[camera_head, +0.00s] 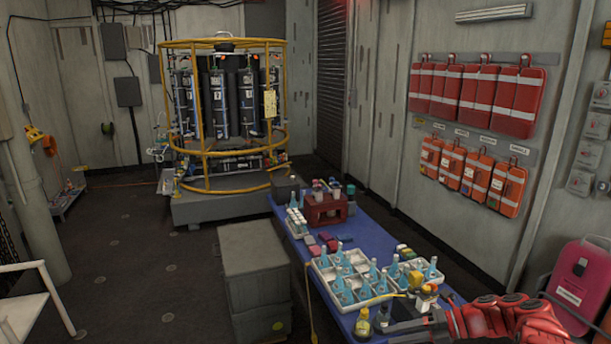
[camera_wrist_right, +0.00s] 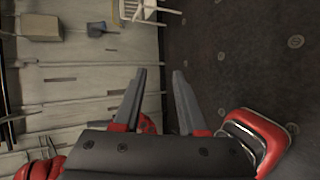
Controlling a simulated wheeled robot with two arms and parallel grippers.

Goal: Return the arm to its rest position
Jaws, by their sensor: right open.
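My right arm (camera_head: 505,318), red and black, comes in at the lower right of the head view. Its dark gripper (camera_head: 392,328) is at the near right end of the blue table, in front of the bottles there. In the right wrist view the two grey fingers of this gripper (camera_wrist_right: 159,73) stand apart with nothing between them. Behind them are the pale wall and dark floor. My left gripper is in neither view.
A yellow-framed rosette (camera_head: 225,120) stands behind. Floor at left is open.

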